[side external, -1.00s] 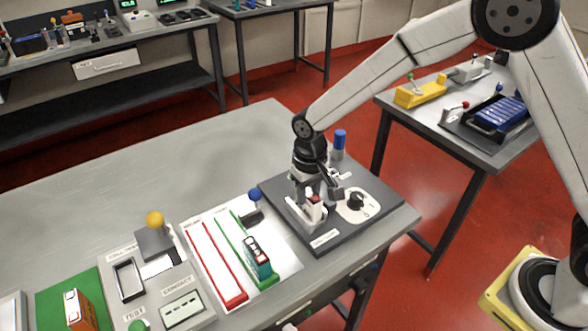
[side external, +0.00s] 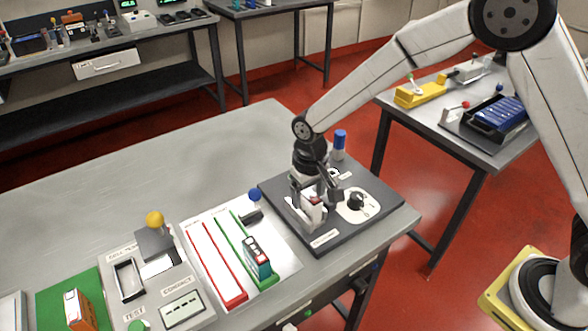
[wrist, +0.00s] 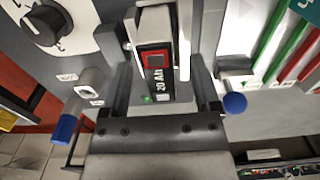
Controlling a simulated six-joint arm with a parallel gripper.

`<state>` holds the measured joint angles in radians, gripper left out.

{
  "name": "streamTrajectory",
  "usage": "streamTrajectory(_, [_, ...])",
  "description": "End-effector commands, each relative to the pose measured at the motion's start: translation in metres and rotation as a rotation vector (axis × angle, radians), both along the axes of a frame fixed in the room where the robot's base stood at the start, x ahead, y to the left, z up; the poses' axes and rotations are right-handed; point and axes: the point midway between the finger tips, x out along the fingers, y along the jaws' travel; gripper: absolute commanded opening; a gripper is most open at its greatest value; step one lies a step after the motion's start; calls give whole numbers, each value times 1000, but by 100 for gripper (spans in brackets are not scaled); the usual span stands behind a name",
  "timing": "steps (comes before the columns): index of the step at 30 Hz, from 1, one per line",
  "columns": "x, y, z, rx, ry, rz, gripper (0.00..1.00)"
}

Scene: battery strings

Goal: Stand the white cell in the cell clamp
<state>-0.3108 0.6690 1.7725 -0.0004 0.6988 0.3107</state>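The white cell (wrist: 155,60), with a black label reading "20 Ah" and a red square, stands about upright in the cell clamp on the dark base plate (side external: 276,193). In the side view the cell (side external: 313,211) is partly covered by my gripper. My gripper (side external: 314,200) is low over the clamp. In the wrist view its fingers (wrist: 162,80) are spread on both sides of the cell, with a gap showing at its right. A pale clamp jaw (wrist: 184,45) runs beside the cell. The cell's foot is hidden.
A black knob on a white disc (side external: 357,202) is right of the clamp. A blue-topped post (side external: 339,143) stands behind. A blue-ball lever (side external: 254,196) and a tray with a teal cell (side external: 257,258) are at the left. The table's back left is clear.

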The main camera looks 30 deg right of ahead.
Motion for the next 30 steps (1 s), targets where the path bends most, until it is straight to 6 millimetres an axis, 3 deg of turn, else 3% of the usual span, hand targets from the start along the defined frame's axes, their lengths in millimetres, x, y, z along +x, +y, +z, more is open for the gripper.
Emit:
streamTrajectory(11, [0, 0, 6, 0, 0, 0, 79])
streamTrajectory(30, [0, 0, 75, 0, -1, 0, 79])
